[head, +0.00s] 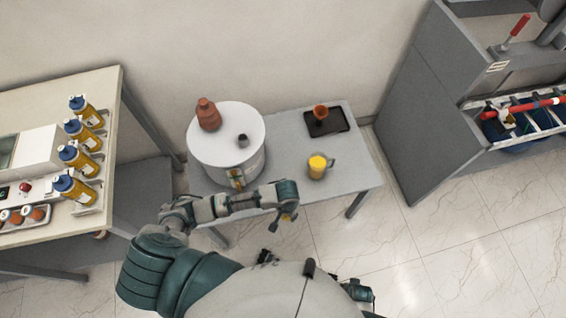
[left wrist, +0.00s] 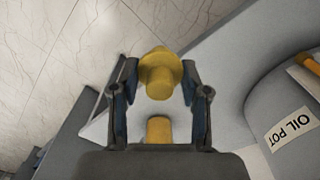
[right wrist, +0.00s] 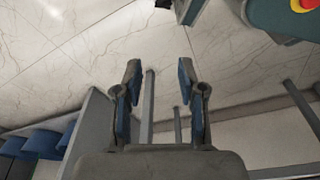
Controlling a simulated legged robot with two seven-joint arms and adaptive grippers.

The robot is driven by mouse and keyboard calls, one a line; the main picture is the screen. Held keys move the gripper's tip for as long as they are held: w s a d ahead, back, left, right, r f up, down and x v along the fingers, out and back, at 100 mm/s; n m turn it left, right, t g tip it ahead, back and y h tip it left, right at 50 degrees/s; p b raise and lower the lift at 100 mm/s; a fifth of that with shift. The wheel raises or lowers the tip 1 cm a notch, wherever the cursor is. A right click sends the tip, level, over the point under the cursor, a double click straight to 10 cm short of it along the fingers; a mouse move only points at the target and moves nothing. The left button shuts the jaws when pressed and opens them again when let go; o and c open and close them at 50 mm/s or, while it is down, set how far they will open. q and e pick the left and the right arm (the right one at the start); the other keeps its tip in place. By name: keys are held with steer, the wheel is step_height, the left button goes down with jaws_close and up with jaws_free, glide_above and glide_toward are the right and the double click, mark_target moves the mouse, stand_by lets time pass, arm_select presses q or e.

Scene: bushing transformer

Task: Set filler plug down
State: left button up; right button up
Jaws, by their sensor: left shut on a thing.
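My left gripper (head: 284,214) is shut on the yellow filler plug, in front of the table's front edge. In the left wrist view the plug (left wrist: 160,76) has a wide flange and a round stub, and sits between the fingertips (left wrist: 160,72). In the head view only a small yellowish bit of it shows. My right gripper (right wrist: 158,78) is open and empty, with floor beyond it. The grey table (head: 283,184) carries the white round oil pot (head: 222,133), whose label (left wrist: 291,128) shows in the left wrist view.
Bare tabletop lies around the jug. A bench (head: 106,82) with several bottles stands left, a grey cabinet (head: 420,110) right.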

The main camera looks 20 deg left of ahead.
arm_select(q)
steer(key=w+f+b, duration=0.1)
steer(key=w, duration=0.2)
steer(key=w+f+b, duration=0.1)
steer(key=w+f, duration=0.1)
steer(key=w+a+f+b, duration=0.1)
steer(key=w, duration=0.2)
steer(key=shift+w+f, duration=0.2)
steer(key=shift+w, duration=0.1)
steer(key=w, duration=0.1)
steer(key=w+b, duration=0.1)
steer(key=w, duration=0.1)
steer(key=w+a+b, duration=0.1)
steer(key=w, duration=0.1)
steer(key=shift+f, duration=0.15)
steer(key=shift+w+d, duration=0.1)
steer(key=shift+w, duration=0.25)
step_height(320, 180, down, 3)
steer(key=shift+f+b, duration=0.2)
steer(key=shift+b, duration=0.5)
steer(key=shift+a, duration=0.25)
arm_select(e)
step_height(320, 180, up, 17)
steer(key=w, duration=0.1)
steer(key=shift+w+f+t, duration=0.2)
steer(key=shift+w+t, duration=0.1)
